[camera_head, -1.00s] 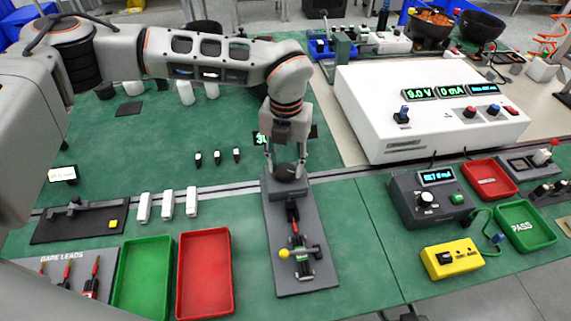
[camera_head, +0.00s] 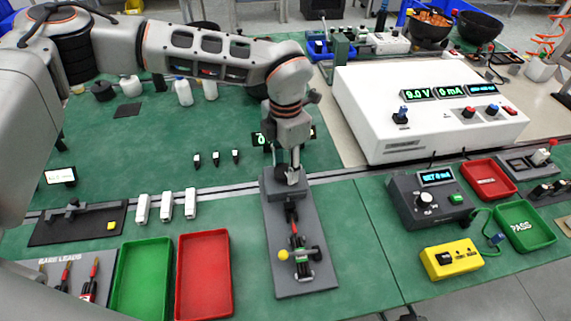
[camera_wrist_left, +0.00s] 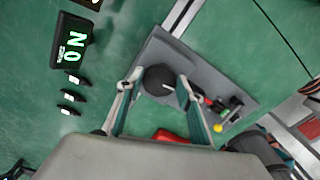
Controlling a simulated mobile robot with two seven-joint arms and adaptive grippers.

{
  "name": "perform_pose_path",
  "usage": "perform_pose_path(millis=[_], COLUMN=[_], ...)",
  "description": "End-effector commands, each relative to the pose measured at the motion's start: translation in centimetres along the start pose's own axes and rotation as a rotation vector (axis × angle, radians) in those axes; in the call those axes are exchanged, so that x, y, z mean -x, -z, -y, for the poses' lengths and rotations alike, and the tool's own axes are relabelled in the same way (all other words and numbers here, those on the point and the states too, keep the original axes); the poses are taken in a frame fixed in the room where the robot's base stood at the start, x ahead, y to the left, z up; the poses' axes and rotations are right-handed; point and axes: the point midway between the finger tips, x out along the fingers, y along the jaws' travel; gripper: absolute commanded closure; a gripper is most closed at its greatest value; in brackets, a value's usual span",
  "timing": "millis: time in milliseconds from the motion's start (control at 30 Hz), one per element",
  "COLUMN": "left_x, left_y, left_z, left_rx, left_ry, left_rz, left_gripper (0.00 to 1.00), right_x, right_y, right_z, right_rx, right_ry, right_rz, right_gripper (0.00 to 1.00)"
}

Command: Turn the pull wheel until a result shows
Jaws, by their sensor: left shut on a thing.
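The pull wheel (camera_wrist_left: 159,79) is a dark round knob with a pale mark, on the end block of a grey pull fixture (camera_head: 305,262). My left gripper (camera_wrist_left: 158,84) points down with one finger on each side of the wheel and is shut on it. In the head view my left gripper (camera_head: 287,172) partly hides the wheel (camera_head: 280,172). A red-and-black lead (camera_head: 293,228) lies along the fixture, near a yellow-knobbed clamp (camera_head: 284,255). A black display (camera_wrist_left: 71,41) shows a green 0 N in the wrist view; my arm partly hides it in the head view.
A green tray (camera_head: 117,279) and a red tray (camera_head: 181,284) stand left of the fixture. White parts (camera_head: 166,205) stand behind them. A dark meter box (camera_head: 400,201) and a yellow box (camera_head: 430,260) are to the right.

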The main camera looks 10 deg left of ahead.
Motion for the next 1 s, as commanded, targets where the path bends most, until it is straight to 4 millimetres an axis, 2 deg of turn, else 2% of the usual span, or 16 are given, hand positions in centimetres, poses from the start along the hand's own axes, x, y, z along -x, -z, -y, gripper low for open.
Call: perform_pose_path(millis=[600, 633, 700, 1000], left_x=[0.23, 0.23, 0.21, 0.11], left_y=[-0.16, -0.16, -0.15, -0.06], left_z=[-0.05, -0.05, -0.05, -0.01], left_rx=[-0.041, -0.041, -0.041, -0.04], left_ry=[-0.002, -0.002, -0.002, -0.001], left_rz=[0.005, 0.005, 0.005, 0.002], left_gripper=[0.85, 0.58, 0.47, 0.47], right_x=[0.03, 0.03, 0.03, 0.05], right_y=[0.02, 0.01, 0.01, -0.19], right_z=[0.0, 0.0, 0.0, -0.09], right_rx=[0.0, 0.0, 0.0, 0.003], right_ry=[0.0, 0.0, 0.0, 0.0], right_rz=[0.0, 0.0, 0.0, 0.004], right_gripper=[0.6, 0.6, 0.6, 0.6])
